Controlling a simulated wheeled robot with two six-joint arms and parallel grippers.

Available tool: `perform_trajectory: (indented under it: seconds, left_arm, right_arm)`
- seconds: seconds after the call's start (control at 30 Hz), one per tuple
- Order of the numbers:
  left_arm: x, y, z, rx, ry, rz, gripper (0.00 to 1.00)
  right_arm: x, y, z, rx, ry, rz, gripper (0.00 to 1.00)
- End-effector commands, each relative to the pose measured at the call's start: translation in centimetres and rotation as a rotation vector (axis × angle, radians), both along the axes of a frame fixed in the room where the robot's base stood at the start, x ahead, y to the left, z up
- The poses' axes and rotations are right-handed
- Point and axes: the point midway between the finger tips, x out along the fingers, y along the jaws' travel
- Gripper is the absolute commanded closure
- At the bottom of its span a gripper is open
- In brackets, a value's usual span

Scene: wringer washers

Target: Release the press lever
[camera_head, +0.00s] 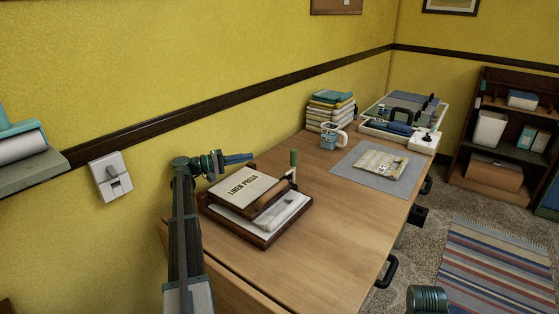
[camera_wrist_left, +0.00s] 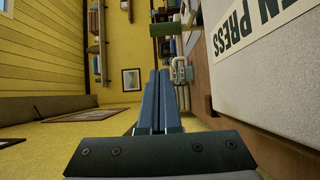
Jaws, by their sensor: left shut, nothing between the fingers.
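The linen press (camera_head: 240,193) stands on the near left part of the wooden desk, with a pale top plate lettered LINEN PRESS and white linen in its dark wooden base. Its press lever (camera_head: 293,158) stands about upright at the press's far right corner, with a green grip. In the left wrist view a green grip (camera_wrist_left: 165,28) shows beyond the fingertips. My left gripper (camera_head: 240,158) is shut and empty, above and behind the press's back edge near the wall, pointing right towards the lever with a gap between. Its blue fingers are together in the left wrist view (camera_wrist_left: 159,80).
The desk (camera_head: 305,233) has bare wood right of the press. Behind stand a mug (camera_head: 328,138), stacked books (camera_head: 331,108) and a grey mat (camera_head: 345,177) with a booklet (camera_head: 381,164). A white tray (camera_head: 392,133) is at the far end. The yellow wall is close on the left.

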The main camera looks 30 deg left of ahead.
Motion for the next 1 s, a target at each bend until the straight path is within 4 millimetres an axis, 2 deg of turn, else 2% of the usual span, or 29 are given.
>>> perform_trajectory:
  seconds: [0.03, 0.17, 0.67, 0.83, 1.0]
  left_arm:
    - [0.0, 0.0, -0.7, 0.0, 0.0, 0.0, 1.0]
    - [0.0, 0.0, -1.4, 0.0, 0.0, 0.0, 1.0]
    - [0.3, -0.2, -1.4, 0.0, 0.0, -0.001, 1.0]
    - [1.9, -1.6, -1.4, 0.0, 0.0, -0.003, 1.0]
    - [4.7, -3.8, -1.4, 0.0, 0.0, -0.004, 1.0]
  right_arm:
    - [0.0, 0.0, -0.8, 0.0, 0.0, 0.0, 0.5]
    - [0.0, 0.0, -1.4, 0.0, 0.0, 0.0, 0.5]
    - [0.0, 0.0, -1.3, 0.0, 0.0, 0.0, 0.5]
    - [0.0, 0.0, -1.3, 0.0, 0.0, 0.0, 0.5]
    - [0.0, 0.0, -1.3, 0.0, 0.0, 0.0, 0.5]
